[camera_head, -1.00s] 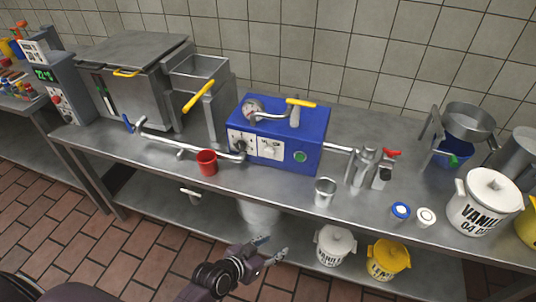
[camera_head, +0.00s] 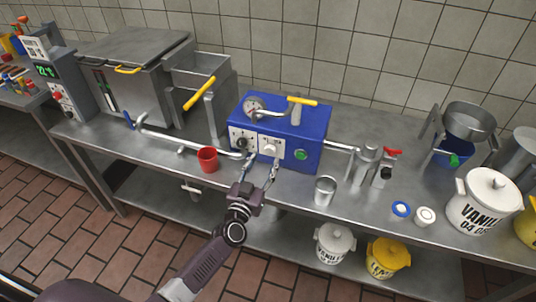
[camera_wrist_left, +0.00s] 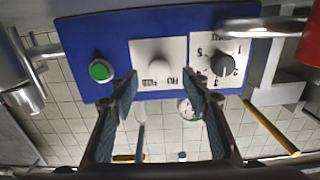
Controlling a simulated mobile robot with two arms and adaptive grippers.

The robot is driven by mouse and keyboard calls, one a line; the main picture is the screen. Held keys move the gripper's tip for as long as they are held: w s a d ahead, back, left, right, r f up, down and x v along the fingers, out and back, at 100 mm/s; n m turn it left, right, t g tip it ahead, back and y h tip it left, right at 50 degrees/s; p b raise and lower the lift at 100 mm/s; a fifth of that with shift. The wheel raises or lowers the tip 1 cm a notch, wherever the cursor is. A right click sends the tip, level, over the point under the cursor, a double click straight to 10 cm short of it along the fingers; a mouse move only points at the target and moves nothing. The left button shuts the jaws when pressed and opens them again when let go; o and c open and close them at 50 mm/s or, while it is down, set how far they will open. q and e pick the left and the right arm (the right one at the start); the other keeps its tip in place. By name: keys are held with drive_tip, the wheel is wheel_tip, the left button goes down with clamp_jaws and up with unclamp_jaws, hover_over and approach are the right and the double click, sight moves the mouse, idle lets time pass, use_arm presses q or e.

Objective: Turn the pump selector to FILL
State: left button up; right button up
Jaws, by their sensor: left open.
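The blue pump box (camera_head: 310,128) stands on the steel counter. Its front carries a white plate with a pale selector knob (camera_head: 270,149), which also shows in the left wrist view (camera_wrist_left: 158,50). Small lettering sits on either side of the knob, upside down and too blurred to read surely. My left gripper (camera_head: 260,172) is open and empty in front of the box, just below the knob in the head view. In the left wrist view its fingertips (camera_wrist_left: 160,80) are spread to either side of the knob's line, apparently not touching it. My right gripper is not in view.
Beside the selector are a numbered dark dial (camera_wrist_left: 222,64) and a green button (camera_wrist_left: 101,70). A red cup (camera_head: 207,160) stands left under a steel pipe. A metal cup (camera_head: 325,190) stands to the right near the counter edge.

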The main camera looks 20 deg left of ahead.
sight(269, 152)
use_arm(q)
drive_tip(key=shift+w+d, duration=0.1)
drive_tip(key=shift+w, duration=2)
drive_tip(key=shift+c, duration=0.2)
drive_tip(key=c, duration=1.1)
